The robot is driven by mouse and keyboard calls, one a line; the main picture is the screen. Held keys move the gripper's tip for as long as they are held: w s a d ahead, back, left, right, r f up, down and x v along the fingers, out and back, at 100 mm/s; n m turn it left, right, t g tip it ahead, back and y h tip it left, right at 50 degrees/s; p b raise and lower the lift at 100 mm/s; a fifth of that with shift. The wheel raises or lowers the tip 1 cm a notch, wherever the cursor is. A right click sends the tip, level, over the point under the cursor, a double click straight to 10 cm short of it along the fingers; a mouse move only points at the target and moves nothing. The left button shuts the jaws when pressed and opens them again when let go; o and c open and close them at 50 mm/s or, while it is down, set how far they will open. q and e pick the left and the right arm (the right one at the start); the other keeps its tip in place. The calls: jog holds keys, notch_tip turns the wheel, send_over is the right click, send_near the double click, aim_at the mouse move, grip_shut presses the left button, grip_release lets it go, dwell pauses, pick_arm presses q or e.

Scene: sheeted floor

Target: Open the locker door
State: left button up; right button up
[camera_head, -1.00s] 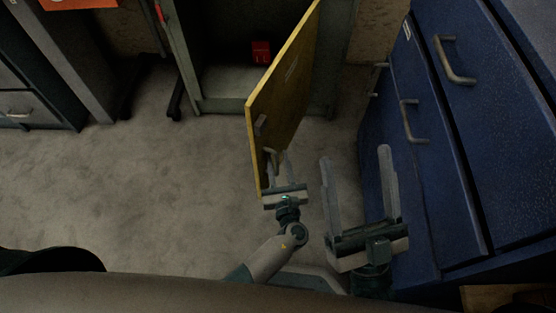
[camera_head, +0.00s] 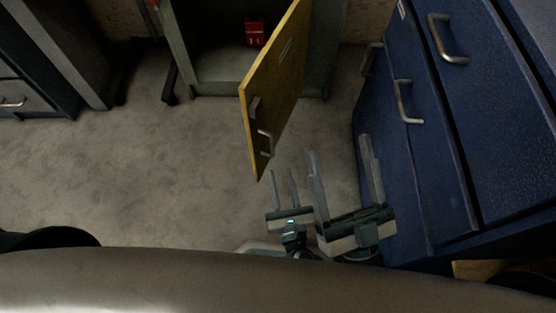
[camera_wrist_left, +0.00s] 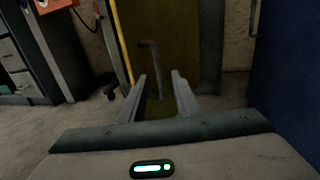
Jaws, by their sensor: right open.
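The yellow locker door (camera_head: 273,85) stands open, swung out from the grey locker (camera_head: 182,50) toward me. Its metal handle (camera_head: 266,143) is near the free edge. In the left wrist view, the door (camera_wrist_left: 190,45) and a bent handle (camera_wrist_left: 152,62) show ahead of the fingers. My left gripper (camera_head: 284,188) is open and empty, just below and to the right of the handle, apart from it. My right gripper (camera_head: 342,172) is open and empty, to the right of the left one, close to the blue cabinet.
A blue drawer cabinet (camera_head: 385,165) with metal handles stands close on the right. A red object (camera_head: 255,32) sits inside the locker. Dark drawers (camera_head: 30,95) stand at the far left. The carpet (camera_head: 150,170) on the left is clear.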

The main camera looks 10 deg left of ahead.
pick_arm(q)
jog(key=shift+v, duration=2.55)
pick_arm(e)
jog(key=shift+w, duration=0.45)
